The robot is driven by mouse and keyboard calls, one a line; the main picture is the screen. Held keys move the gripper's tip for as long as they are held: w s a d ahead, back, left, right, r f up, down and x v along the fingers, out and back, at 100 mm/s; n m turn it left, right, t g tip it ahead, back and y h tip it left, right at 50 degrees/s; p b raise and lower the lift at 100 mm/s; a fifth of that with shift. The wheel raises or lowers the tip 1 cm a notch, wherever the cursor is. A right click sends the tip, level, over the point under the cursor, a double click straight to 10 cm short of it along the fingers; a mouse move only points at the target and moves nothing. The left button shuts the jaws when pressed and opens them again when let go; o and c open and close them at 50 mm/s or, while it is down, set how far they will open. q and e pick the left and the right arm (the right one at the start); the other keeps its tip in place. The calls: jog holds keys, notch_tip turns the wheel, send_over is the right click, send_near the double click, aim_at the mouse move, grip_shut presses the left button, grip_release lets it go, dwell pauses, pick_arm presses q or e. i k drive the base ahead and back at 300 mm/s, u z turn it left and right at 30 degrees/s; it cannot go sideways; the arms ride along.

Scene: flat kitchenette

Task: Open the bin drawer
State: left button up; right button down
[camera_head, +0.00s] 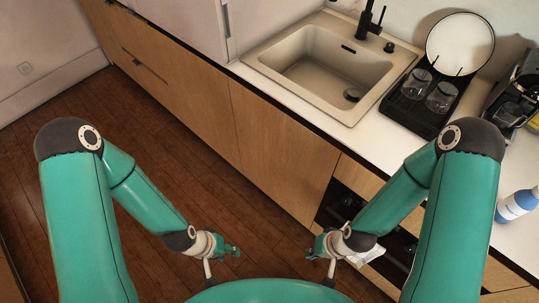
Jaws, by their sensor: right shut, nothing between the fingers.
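Wooden cabinet fronts run below the counter, and all that I can see look closed. A plain wooden panel (275,140) lies under the sink, but I cannot tell for certain which front is the bin drawer. My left gripper (234,251) hangs over the wooden floor, apart from the cabinets; its finger opening is too small to make out. My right gripper (311,253) is shut and empty, in front of the cabinets and left of the dark oven front.
The sink (325,65) with a black tap (371,18) is set in the white counter. A black drying rack (412,110) holds glasses and a white plate (460,42). A dark oven front (340,203) and a blue-white bottle (517,204) are at right. The floor (190,165) is clear.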

aim_at(294, 166)
jog(key=u, duration=1.1)
jog(key=i, duration=0.15)
jog(key=z, duration=3.05)
jog(key=k, duration=1.3)
jog(key=u, duration=3.2)
jog(key=k, duration=0.1)
jog(key=z, duration=1.6)
jog(key=i, duration=1)
